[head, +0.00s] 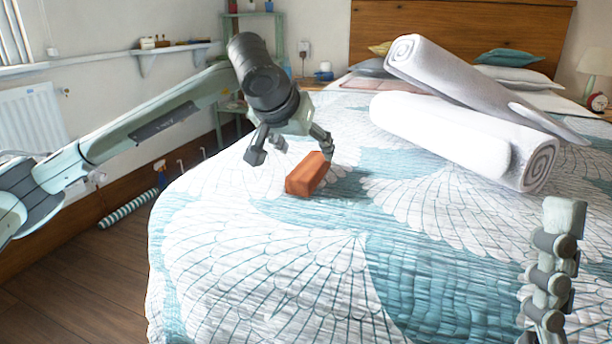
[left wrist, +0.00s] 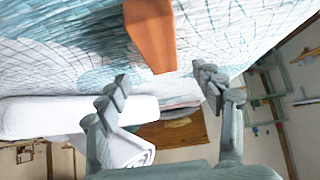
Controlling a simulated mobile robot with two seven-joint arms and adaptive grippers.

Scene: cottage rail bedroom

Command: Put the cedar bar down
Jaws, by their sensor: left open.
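The cedar bar (head: 307,176) is an orange-brown block that appears to lie on the patterned quilt, near the bed's left side. My left gripper (head: 289,150) is open just above and behind it, with one finger close to the bar's far end; I cannot tell whether they touch. In the left wrist view the bar (left wrist: 152,36) shows beyond the spread fingertips (left wrist: 160,80), not between them. Part of my right gripper (head: 550,275) shows at the lower right, away from the bar; its jaw opening cannot be made out.
The bed (head: 260,265) has wide free room in front. Two rolled white towels (head: 450,135) lie to the right, one leaning on the other. Pillows (head: 508,57) are by the headboard. A striped roll (head: 128,208) lies on the floor at left.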

